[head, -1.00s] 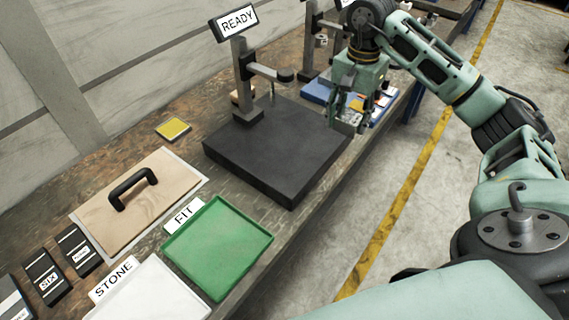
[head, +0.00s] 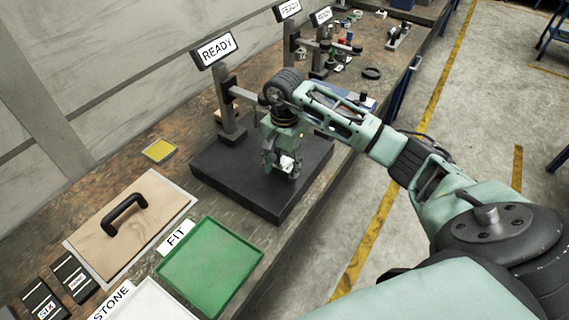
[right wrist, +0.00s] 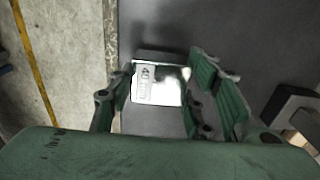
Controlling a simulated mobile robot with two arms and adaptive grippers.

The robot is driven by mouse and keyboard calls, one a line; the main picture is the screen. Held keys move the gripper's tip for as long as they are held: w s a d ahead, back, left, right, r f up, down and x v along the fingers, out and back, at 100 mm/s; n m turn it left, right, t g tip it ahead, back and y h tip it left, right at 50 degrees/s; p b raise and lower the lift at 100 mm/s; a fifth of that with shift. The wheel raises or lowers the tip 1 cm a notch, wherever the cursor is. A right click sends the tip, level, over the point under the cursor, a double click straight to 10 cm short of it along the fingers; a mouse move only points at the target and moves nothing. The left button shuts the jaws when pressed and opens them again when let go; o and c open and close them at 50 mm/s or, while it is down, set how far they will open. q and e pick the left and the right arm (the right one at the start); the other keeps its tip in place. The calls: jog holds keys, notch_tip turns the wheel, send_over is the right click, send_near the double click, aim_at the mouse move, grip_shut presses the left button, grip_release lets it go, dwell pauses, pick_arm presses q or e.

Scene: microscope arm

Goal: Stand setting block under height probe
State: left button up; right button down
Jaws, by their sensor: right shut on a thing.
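My right gripper (head: 283,170) is over the black surface plate (head: 220,178) in the head view. It is shut on the setting block (head: 288,161), a small shiny metal block with markings. The block also shows between the fingers in the right wrist view (right wrist: 158,86). The height stand (head: 229,105) with its READY display (head: 217,48) rises from the back of the plate, left of the gripper. My right arm hides the height probe and the end of its bracket. Whether the block touches the plate is unclear. My left gripper is out of view.
A green FIT tray (head: 212,265) and a white STONE tray (head: 150,302) lie in front of the plate. More stands with READY displays (head: 288,10) are behind.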

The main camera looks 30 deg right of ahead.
jog(key=shift+f, duration=0.6)
jog(key=shift+w, duration=0.1)
jog(key=shift+f, duration=0.1)
jog(key=shift+f, duration=0.1)
jog(key=c, duration=0.9)
grip_release()
